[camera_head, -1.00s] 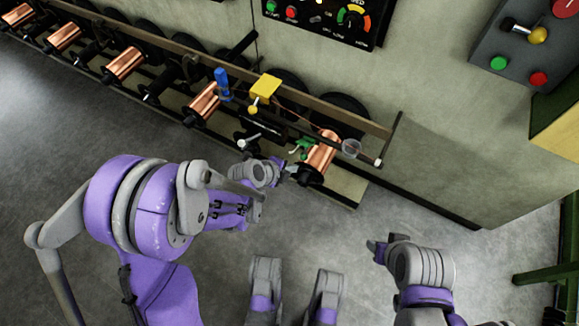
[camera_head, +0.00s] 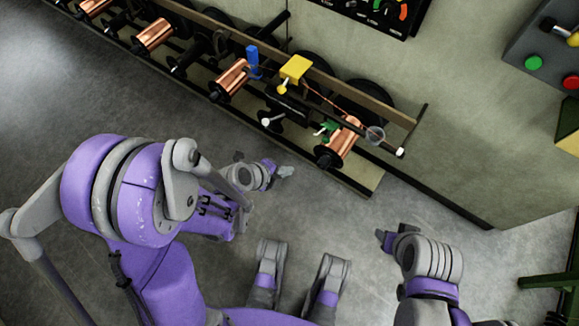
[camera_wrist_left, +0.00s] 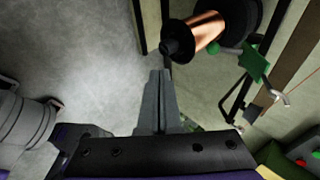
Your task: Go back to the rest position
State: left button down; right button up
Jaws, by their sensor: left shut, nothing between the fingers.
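My left gripper (camera_head: 285,171) is shut and empty, over bare floor to the lower left of the nearest copper spool (camera_head: 343,145). In the left wrist view its two fingers (camera_wrist_left: 158,85) lie together, with that copper spool (camera_wrist_left: 200,32) beyond the tips and apart from them. My right gripper (camera_head: 384,238) is over the floor at the lower right, clear of the rack; its fingers are too small to tell open from shut.
A low rack (camera_head: 372,180) of several copper and dark spools runs along the wall. A rail carries a blue clamp (camera_head: 252,60), a yellow block (camera_head: 295,69) and a green clip (camera_head: 327,130). A button panel (camera_head: 545,50) is at upper right. Grey floor is clear before the rack.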

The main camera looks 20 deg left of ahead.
dwell(0.4)
pick_arm(q)
jog(key=s+a+r+n+g+y, duration=0.1)
jog(key=s+a+r+n+y, duration=0.2)
jog(key=s+r+n, duration=0.6)
jog(key=s+a+r+n+g+y, duration=0.25)
jog(key=s+n, duration=0.25)
jog(key=n, duration=0.8)
notch_tip(320, 180, up, 25)
jog(key=a+t+p, duration=0.1)
jog(key=t+p, duration=0.1)
jog(key=p, duration=2)
jog(key=shift+w+r+n, duration=0.15)
jog(key=shift+w+n, duration=0.25)
pick_arm(e)
notch_tip(320, 180, up, 25)
jog(key=w+t, duration=0.1)
jog(key=shift+w, duration=0.15)
pick_arm(q)
jog(key=shift+s+h, duration=0.15)
jog(key=shift+h, duration=0.1)
